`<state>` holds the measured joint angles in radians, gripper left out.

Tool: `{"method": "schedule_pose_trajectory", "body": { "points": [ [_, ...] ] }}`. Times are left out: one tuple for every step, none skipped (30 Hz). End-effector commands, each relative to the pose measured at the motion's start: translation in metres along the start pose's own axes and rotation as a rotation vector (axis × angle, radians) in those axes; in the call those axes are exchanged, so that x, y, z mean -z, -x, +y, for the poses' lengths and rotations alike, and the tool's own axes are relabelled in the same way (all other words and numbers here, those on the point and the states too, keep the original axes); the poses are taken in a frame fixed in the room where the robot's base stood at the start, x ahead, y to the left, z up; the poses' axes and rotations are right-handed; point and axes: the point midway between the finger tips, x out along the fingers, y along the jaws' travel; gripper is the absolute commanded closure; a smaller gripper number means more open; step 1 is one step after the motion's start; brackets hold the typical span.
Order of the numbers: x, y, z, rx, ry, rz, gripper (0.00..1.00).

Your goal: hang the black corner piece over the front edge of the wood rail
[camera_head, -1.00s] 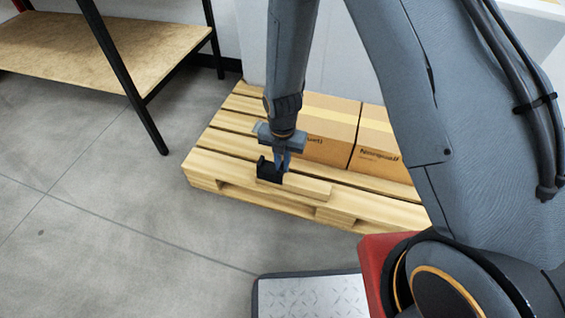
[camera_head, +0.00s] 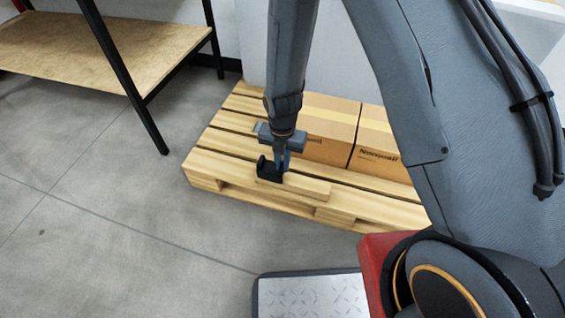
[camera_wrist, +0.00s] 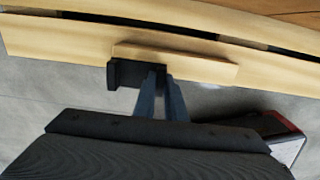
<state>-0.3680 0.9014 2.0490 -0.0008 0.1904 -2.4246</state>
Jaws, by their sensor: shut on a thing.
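The black corner piece (camera_head: 265,171) is at the front edge of the pallet, at the left end of the wood rail (camera_head: 312,187). My gripper (camera_head: 282,168) points down and is shut on the piece. In the wrist view the black corner piece (camera_wrist: 126,74) lies against the rail's left end, and the rail (camera_wrist: 205,68) runs on to the right. My fingers (camera_wrist: 161,76) cover the right part of the piece. I cannot tell whether the piece rests on the rail or is just above it.
The wooden pallet (camera_head: 212,163) carries cardboard boxes (camera_head: 328,128) just behind my gripper. A shelf with a wooden board (camera_head: 110,50) and black legs stands at the left. The grey floor (camera_head: 110,220) in front of the pallet is clear.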

Motion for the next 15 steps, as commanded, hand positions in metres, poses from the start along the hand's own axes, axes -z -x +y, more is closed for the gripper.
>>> {"method": "schedule_pose_trajectory", "body": {
  "points": [
    [0.0000, 0.0001, 0.0000, 0.000, 0.000, 0.000, 1.00],
    [0.0000, 0.0001, 0.0000, 0.000, 0.000, 0.000, 1.00],
    [0.0001, 0.0001, 0.0000, 0.000, 0.000, 0.000, 1.00],
    [0.0001, 0.0001, 0.0000, 0.000, 0.000, 0.000, 1.00],
    [0.0001, 0.0001, -0.0001, 0.000, 0.000, 0.000, 1.00],
    [0.0001, 0.0001, 0.0000, 0.000, 0.000, 0.000, 1.00],
    [0.0001, 0.0001, 0.0000, 0.000, 0.000, 0.000, 1.00],
    [0.0001, 0.0000, 0.0000, 0.000, 0.000, 0.000, 1.00],
    [0.0001, -0.0002, -0.0001, 0.000, 0.000, 0.000, 1.00],
    [0.0001, -0.0004, -0.0001, 0.000, 0.000, 0.000, 1.00],
    [0.0001, -0.0008, -0.0001, 0.000, 0.000, 0.000, 1.00],
    [0.0001, -0.0015, -0.0001, 0.000, 0.000, 0.000, 1.00],
    [0.0001, -0.0021, -0.0001, 0.000, 0.000, 0.000, 1.00],
    [0.0001, -0.0028, -0.0001, 0.000, 0.000, 0.000, 1.00],
    [0.0001, -0.0039, -0.0001, 0.000, 0.000, 0.000, 1.00]
  ]
}}
